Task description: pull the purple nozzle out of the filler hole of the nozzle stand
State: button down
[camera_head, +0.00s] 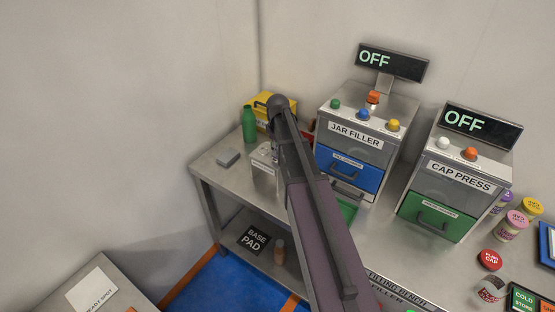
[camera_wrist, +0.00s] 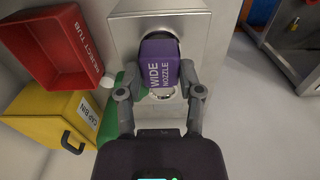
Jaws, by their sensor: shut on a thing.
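The purple nozzle (camera_wrist: 158,66), labelled "WIDE NOZZLE", is in the middle of the wrist view. Its far end sits at a dark round opening in the grey nozzle stand (camera_wrist: 190,20); how deep it goes in cannot be told. My gripper (camera_wrist: 160,88) is shut on the nozzle, one finger on each side. In the head view the stand (camera_head: 264,160) shows partly beside my arm, which hides the nozzle and most of my gripper.
In the wrist view a red reject tub (camera_wrist: 52,48), a yellow cap bin (camera_wrist: 40,120) and a green object (camera_wrist: 112,112) crowd the left. In the head view the jar filler (camera_head: 350,155) stands right of my arm, with the cap press (camera_head: 450,190) beyond.

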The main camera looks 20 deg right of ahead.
jog(key=shift+r+p, duration=0.5)
jog(key=shift+r, duration=0.1)
dwell(0.3)
notch_tip(320, 180, up, 14)
jog(key=p, duration=1.4)
dwell(0.7)
jog(key=shift+f, duration=0.1)
